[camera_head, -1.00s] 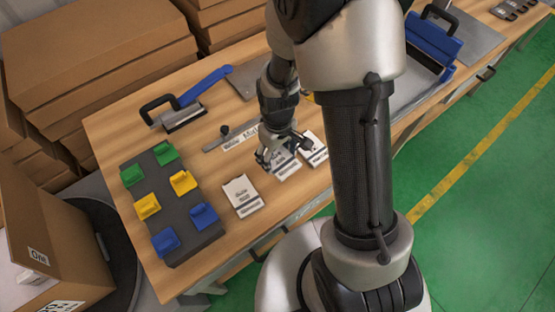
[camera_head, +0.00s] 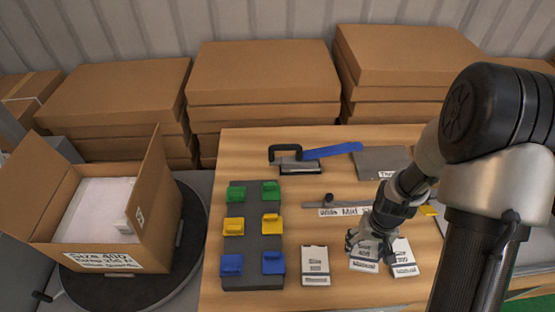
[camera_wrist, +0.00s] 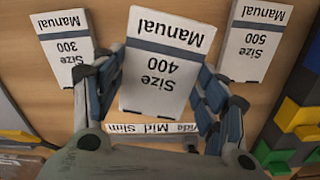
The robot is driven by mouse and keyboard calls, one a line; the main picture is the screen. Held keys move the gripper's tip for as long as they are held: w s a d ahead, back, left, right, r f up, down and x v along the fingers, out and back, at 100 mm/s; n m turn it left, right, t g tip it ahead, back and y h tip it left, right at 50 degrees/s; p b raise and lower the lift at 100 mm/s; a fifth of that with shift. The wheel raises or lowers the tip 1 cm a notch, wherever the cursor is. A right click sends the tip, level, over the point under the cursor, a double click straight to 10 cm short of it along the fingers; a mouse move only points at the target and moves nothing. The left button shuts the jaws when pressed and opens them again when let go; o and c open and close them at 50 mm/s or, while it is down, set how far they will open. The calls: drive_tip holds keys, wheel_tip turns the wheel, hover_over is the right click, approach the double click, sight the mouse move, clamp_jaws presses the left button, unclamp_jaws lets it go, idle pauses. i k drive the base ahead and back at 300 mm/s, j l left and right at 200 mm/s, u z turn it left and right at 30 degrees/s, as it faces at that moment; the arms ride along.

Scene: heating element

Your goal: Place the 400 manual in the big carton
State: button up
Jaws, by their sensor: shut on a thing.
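The Size 400 manual (camera_wrist: 160,72), a white booklet with a dark band, is between the fingers of my gripper (camera_wrist: 158,90) in the wrist view. My gripper is shut on it. It looks larger than its neighbours there; whether it is clear of the table I cannot tell. In the head view my gripper (camera_head: 368,243) partly covers the manual (camera_head: 364,265) near the table's front. The big carton (camera_head: 151,210) stands open at the left, labelled Size 400, with white contents inside.
The Size 500 manual (camera_head: 315,266) and Size 300 manual (camera_head: 403,259) lie on either side. A dark board (camera_head: 251,251) with green, yellow and blue blocks lies between manuals and carton. The carton stands on a round dark turntable (camera_head: 190,250). Stacked cartons (camera_head: 262,75) line the back.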

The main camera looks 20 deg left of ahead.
sight(92, 223)
drive_tip(key=k+j+u, duration=0.1)
drive_tip(key=k+j, duration=0.5)
drive_tip(key=j, duration=0.2)
drive_tip(key=k+j+u, duration=0.15)
drive_tip(key=k+j, duration=0.15)
drive_tip(key=j+u, duration=0.1)
drive_tip(key=j, duration=0.5)
drive_tip(key=i+j, duration=0.1)
drive_tip(key=j, duration=0.55)
drive_tip(key=j+u, duration=0.15)
drive_tip(key=j, duration=0.45)
drive_tip(key=i+j+u, duration=0.1)
drive_tip(key=j, duration=0.5)
drive_tip(key=i+j, duration=0.2)
drive_tip(key=i, duration=0.3)
